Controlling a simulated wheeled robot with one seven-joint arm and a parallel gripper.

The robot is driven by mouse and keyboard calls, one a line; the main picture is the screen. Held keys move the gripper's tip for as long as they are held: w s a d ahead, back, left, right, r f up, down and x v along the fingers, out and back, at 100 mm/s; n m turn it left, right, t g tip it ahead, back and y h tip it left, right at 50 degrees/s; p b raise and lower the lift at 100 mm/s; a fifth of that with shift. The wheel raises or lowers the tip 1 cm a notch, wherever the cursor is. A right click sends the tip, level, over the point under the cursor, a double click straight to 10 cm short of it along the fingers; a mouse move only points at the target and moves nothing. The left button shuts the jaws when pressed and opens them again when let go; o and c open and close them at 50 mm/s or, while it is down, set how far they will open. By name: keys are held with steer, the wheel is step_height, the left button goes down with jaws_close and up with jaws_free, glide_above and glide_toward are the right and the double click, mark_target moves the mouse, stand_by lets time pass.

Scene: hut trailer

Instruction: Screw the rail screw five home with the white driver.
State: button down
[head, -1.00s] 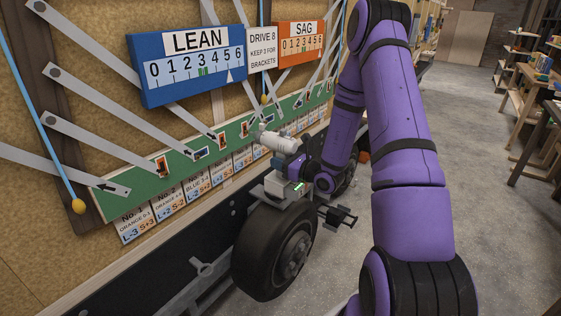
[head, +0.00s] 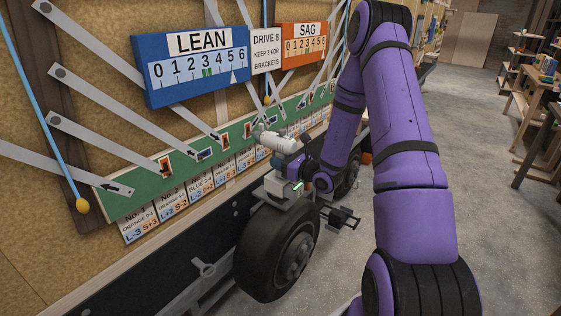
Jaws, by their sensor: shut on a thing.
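My gripper (head: 289,162) is at the end of my purple arm, close to the green rail (head: 136,198) on the hut wall. It is shut on the white driver (head: 282,144), whose white body lies roughly level. The driver's grey nose (head: 261,131) points left at the rail. Whether its tip touches a screw is too small to tell. Several screw places with orange or blue markers line the rail; an orange one (head: 165,167) shows at the left. Rail screw five cannot be told apart and may be hidden behind the driver.
A blue LEAN gauge (head: 197,70) and an orange SAG gauge (head: 304,45) hang above the rail. A trailer wheel (head: 277,252) stands below my gripper. Numbered cards (head: 139,223) line the wall under the rail. Shelves stand at the right; the floor between is clear.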

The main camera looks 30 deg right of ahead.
steer(key=shift+w+a, duration=0.25)
steer(key=shift+w, duration=0.4)
stand_by(1.3)
steer(key=shift+s, duration=0.1)
steer(key=shift+v, duration=1.5)
steer(key=s+d, duration=0.1)
steer(key=d, duration=0.7)
steer(key=shift+s, duration=0.1)
